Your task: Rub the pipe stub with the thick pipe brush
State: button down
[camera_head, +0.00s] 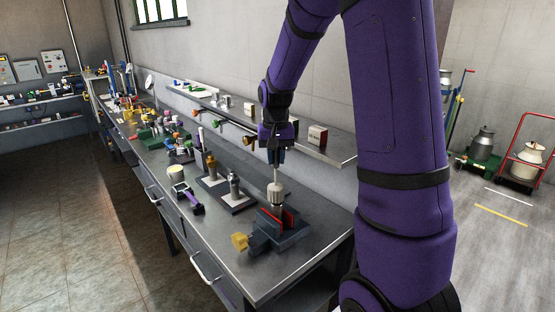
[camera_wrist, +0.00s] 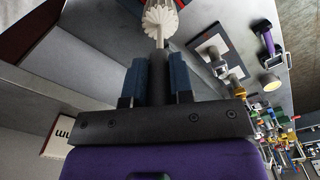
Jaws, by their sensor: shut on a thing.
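My gripper (camera_head: 276,156) points down and is shut on the dark handle of the thick pipe brush (camera_head: 275,188). In the wrist view the handle runs out between my blue fingers, and the brush's pale ribbed bristle head (camera_wrist: 161,18) shows at the top edge. In the head view the brush hangs upright over the dark vise (camera_head: 262,232) with red jaw faces. The bristle end is at or just above the jaws. I cannot clearly tell the pipe stub from the brush there, nor whether they touch.
The grey bench (camera_head: 225,252) has bare room in front of the vise. Bottles on dark plates (camera_head: 236,201), a purple-handled tool (camera_head: 192,201) and a pale cup (camera_head: 176,173) stand to the left. A wall shelf (camera_head: 335,150) with small boxes runs close behind my gripper.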

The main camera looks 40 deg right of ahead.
jog(key=shift+w+f, duration=0.2)
jog(key=shift+w, duration=0.35)
notch_tip(320, 180, up, 2)
jog(key=shift+r, duration=3)
